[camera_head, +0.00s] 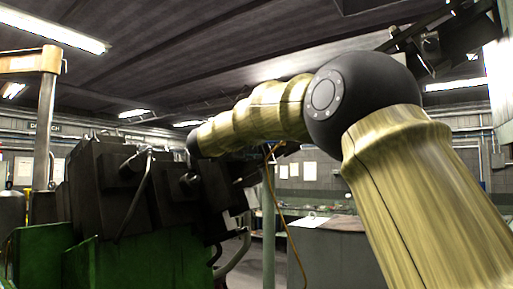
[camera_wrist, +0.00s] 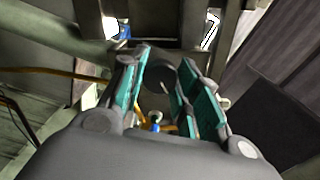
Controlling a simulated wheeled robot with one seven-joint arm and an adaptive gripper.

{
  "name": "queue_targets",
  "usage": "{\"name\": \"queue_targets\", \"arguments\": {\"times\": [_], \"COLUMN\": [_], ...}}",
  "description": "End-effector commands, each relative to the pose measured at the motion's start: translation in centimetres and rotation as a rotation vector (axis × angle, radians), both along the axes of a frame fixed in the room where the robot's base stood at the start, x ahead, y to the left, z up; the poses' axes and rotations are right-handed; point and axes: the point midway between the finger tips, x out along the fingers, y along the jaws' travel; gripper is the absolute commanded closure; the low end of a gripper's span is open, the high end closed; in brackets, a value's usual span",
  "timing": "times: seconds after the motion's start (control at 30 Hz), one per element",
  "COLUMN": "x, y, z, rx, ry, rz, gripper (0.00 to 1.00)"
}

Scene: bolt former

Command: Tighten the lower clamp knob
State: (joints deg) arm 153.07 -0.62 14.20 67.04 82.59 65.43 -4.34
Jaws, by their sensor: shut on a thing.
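In the wrist view, my gripper (camera_wrist: 164,84) reaches forward with teal pads on its fingers. A dark, round knob (camera_wrist: 160,74) sits between the fingers, near their tips, and the gripper is shut on it. Whether this is the lower clamp knob cannot be told from this close view. In the head view, my arm reaches left to the dark upper part of the bolt former (camera_head: 115,185). My gripper and the knob cannot be made out there.
The machine's green base (camera_head: 150,262) fills the lower left of the head view. A thin orange cable (camera_head: 283,225) hangs beside a grey-green post (camera_head: 268,235). A grey workbench (camera_head: 335,240) stands behind. In the wrist view, pipes and metal beams crowd around the fingers.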

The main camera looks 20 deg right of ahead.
Motion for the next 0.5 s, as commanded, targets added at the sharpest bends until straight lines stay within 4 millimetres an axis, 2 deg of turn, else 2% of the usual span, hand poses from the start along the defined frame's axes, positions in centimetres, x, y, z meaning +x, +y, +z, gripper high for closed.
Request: {"name": "queue_targets", "arguments": {"times": [0.5], "x": [0.04], "y": [-0.01], "z": [0.17], "rx": [-0.105], "ry": [0.139], "rz": [0.001], "gripper": [1.0]}}
